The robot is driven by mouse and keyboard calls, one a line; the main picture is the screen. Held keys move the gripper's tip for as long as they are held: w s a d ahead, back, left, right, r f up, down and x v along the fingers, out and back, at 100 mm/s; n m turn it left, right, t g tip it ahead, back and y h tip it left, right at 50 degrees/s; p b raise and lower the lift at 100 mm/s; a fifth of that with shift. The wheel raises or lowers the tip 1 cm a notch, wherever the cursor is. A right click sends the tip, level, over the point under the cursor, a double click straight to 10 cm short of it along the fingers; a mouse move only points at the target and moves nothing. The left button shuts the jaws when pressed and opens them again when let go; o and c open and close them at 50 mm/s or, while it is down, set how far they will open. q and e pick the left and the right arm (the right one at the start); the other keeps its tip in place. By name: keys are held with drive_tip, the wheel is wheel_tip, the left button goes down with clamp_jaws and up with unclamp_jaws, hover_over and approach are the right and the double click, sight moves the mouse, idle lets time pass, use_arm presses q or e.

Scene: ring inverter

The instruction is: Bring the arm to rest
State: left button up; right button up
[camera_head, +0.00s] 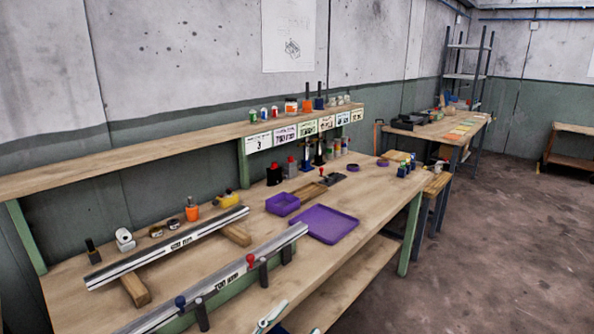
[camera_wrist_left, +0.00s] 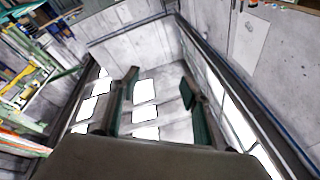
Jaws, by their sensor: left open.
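My left gripper (camera_wrist_left: 160,88) shows in the left wrist view with its two dark green-padded fingers spread apart. Nothing is between them; behind the gap are only grey wall and bright white panels. The wrist view is tilted, and no bench surface lies close to the fingers. In the head view I cannot clearly make out either gripper. My right gripper is not in view.
A long wooden workbench (camera_head: 345,262) carries two metal rails (camera_head: 170,248), a purple tray (camera_head: 318,224), a purple box (camera_head: 282,204) and several small tools. A shelf (camera_head: 150,153) runs above it. Open floor (camera_head: 500,240) lies to the right.

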use_arm(q)
drive_tip(key=s+a+f+n+g+y, duration=0.1)
drive_tip(key=s+a+f+n+y, duration=0.15)
drive_tip(key=a+f+y, duration=0.4)
drive_tip(key=s+a+f+n+y, duration=0.1)
drive_tip(key=a+f+n, duration=0.3)
drive_tip(key=f, duration=0.5)
drive_tip(key=s+a+f+n+g+y, duration=0.1)
drive_tip(key=s+a+f+g, duration=0.1)
drive_tip(key=s+a+f, duration=0.2)
drive_tip(key=s+a+f+n+g+y, duration=0.2)
drive_tip(key=s+a+f, duration=0.2)
drive_tip(key=f, duration=0.6)
drive_tip(key=s, duration=0.2)
drive_tip(key=shift+s+a+f+g, duration=0.15)
drive_tip(key=shift+s+a+g, duration=0.15)
drive_tip(key=shift+s+a, duration=0.1)
drive_tip(key=shift+y, duration=0.25)
